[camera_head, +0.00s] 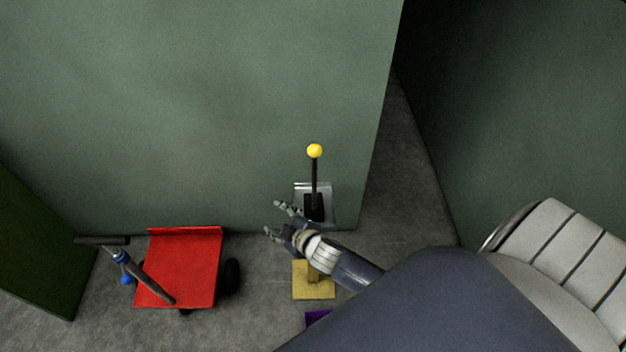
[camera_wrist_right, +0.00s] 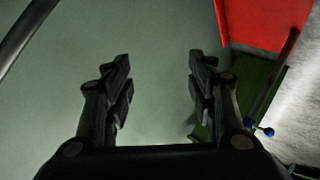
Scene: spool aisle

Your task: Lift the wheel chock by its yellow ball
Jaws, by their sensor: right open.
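The wheel chock (camera_head: 314,208) is a dark block with a black upright rod, topped by a yellow ball (camera_head: 314,151). It stands in or on a silver-grey holder (camera_head: 299,189) by the green wall. My right gripper (camera_head: 271,217) is to the left of the chock in the picture and appears lower than the ball, with its fingers pointing left, away from the rod. It is open and empty; its two spread fingers also show in the right wrist view (camera_wrist_right: 160,60). Neither ball nor chock shows in that wrist view. My left gripper is out of view.
A red cart (camera_head: 185,268) with a dark handle and blue fittings stands at the left. A yellow block (camera_head: 314,291) and a purple piece (camera_head: 317,317) lie below my right forearm. A green wall (camera_head: 190,110) rises behind the chock; bare floor shows right of it.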

